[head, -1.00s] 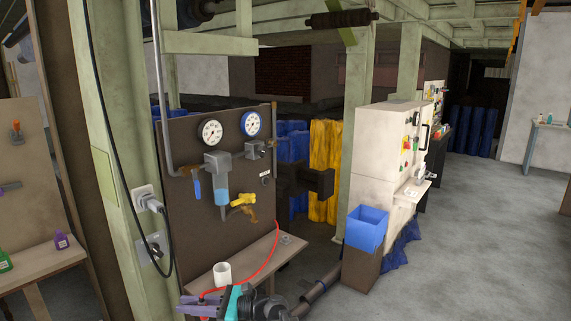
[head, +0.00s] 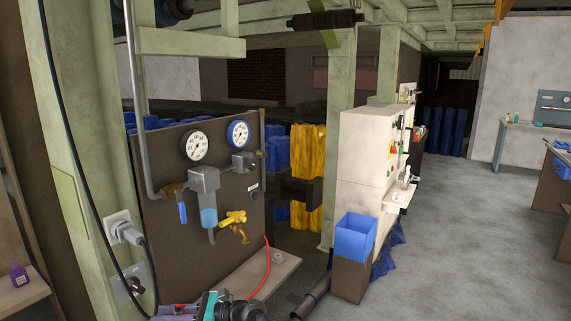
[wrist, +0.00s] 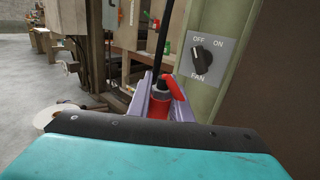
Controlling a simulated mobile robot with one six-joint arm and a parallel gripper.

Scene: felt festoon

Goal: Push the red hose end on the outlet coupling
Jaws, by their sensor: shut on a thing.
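My gripper (wrist: 163,98) shows its purple fingers in the wrist view, shut on the red hose end (wrist: 157,104). A grey collar tops the red part. In the head view my gripper (head: 178,310) is low at the bottom edge, with a bit of red between its fingers. The red hose (head: 262,273) rises from behind my wrist past the shelf. The outlet coupling seems to be the brass fitting (head: 241,236) under the yellow valve (head: 233,218) on the brown panel. The gripper is below and left of it, well apart.
A wooden shelf (head: 262,277) juts out below the panel with a small grey disc (head: 277,256) on it. Gauges, a grey filter unit (head: 204,181) and pipes crowd the panel. A green post with a fan switch (wrist: 205,57) stands close. Open floor (head: 440,250) lies right.

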